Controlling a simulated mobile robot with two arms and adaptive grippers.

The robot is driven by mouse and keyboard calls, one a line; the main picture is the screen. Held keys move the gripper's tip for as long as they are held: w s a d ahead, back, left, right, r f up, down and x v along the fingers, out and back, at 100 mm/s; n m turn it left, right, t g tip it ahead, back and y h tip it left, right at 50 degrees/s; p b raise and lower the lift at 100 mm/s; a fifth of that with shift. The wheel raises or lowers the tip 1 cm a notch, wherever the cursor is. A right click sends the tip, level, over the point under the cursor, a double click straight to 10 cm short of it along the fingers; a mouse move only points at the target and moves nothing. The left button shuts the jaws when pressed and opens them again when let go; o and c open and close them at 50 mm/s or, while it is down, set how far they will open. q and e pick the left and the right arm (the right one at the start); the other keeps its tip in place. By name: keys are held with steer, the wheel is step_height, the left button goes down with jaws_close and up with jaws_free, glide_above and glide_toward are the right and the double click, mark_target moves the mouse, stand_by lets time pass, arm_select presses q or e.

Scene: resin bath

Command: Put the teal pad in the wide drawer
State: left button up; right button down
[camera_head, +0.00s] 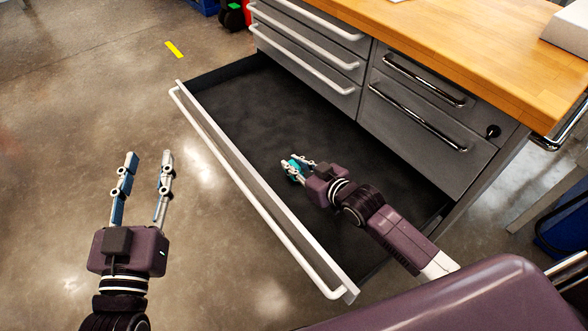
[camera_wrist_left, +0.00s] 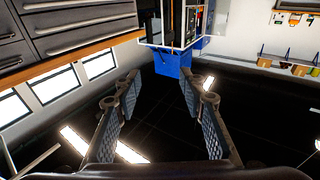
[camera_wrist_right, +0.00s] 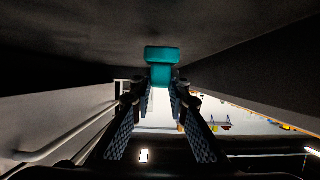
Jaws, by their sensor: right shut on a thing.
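The wide drawer (camera_head: 262,108) is pulled out low on the bench, with a dark, empty-looking floor and a long pale handle along its front. The teal pad (camera_head: 291,165) is small in the head view, at the fingertips of my right gripper (camera_head: 298,168). The right wrist view shows the teal pad (camera_wrist_right: 162,58) between the far ends of the right fingers, with the dark drawer floor close by. My right gripper is shut on it, inside the drawer's outline. My left gripper (camera_head: 148,158) is open and empty, outside the drawer on the left.
The bench (camera_head: 480,45) has a wooden top and several closed drawers above and beside the open one. The drawer's front wall (camera_head: 250,195) stands between my two grippers. Bare concrete floor lies to the left, with a yellow strip (camera_head: 174,49).

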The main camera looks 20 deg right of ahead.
arm_select(q)
steer(key=shift+s+d+r+t+h, duration=0.15)
steer(key=shift+r+t, duration=0.3)
steer(key=shift+r, duration=0.4)
steer(key=shift+s+r+t+h, duration=0.15)
steer(key=shift+r+t, duration=0.3)
steer(key=shift+r, duration=0.35)
arm_select(e)
steer(key=shift+f, duration=0.75)
steer(key=c, duration=1.8)
jaws_free()
steer(key=shift+f, duration=0.1)
steer(key=shift+c, duration=0.2)
